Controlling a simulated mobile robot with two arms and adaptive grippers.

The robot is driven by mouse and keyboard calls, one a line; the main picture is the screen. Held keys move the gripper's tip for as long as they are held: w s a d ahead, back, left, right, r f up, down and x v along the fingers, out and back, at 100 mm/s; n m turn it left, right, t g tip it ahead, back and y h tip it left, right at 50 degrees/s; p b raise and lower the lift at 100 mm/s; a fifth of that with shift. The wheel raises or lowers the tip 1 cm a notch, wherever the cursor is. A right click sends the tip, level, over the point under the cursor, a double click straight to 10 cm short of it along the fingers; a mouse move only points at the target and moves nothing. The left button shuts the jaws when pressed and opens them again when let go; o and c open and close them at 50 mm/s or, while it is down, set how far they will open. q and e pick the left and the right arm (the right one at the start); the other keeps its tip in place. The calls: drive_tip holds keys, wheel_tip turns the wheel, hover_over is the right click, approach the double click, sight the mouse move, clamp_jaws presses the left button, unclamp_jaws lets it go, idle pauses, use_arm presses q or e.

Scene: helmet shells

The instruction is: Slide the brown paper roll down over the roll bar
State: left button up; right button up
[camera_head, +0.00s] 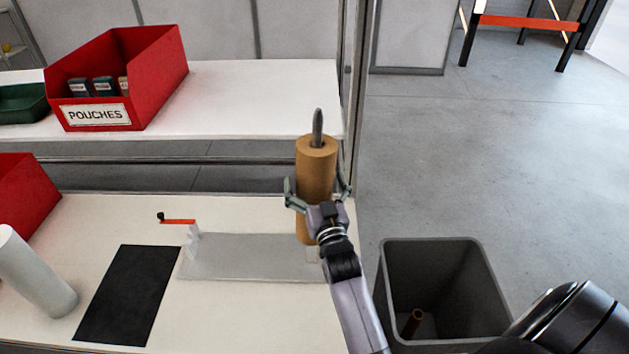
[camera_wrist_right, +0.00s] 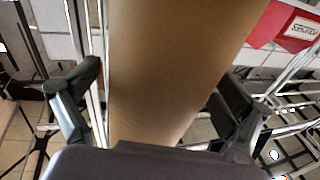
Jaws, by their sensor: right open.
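The brown paper roll (camera_head: 316,160) stands upright around the roll bar (camera_head: 318,122), whose grey rounded tip sticks out of the top of its core. The roll's lower end is at the right end of the grey base plate (camera_head: 250,257); I cannot tell whether it rests on it. My right gripper (camera_head: 318,190) is open, with a finger on each side of the roll. In the right wrist view the roll (camera_wrist_right: 180,70) fills the space between the spread fingers, with gaps visible beside it. My left gripper is out of view.
A small red-handled crank (camera_head: 178,221) stands at the plate's left end, near a black mat (camera_head: 128,295) and a white cylinder (camera_head: 38,275). A grey bin (camera_head: 480,275) with a brown tube is at right. A red pouches box (camera_head: 160,75) sits behind.

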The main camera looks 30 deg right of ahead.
sight(315, 148)
drive_tip(key=shift+f, duration=0.25)
drive_tip(key=shift+r, duration=0.2)
wheel_tip(315, 148, up, 10)
drive_tip(key=shift+r, duration=0.1)
drive_tip(key=shift+s, duration=0.1)
idle(0.7)
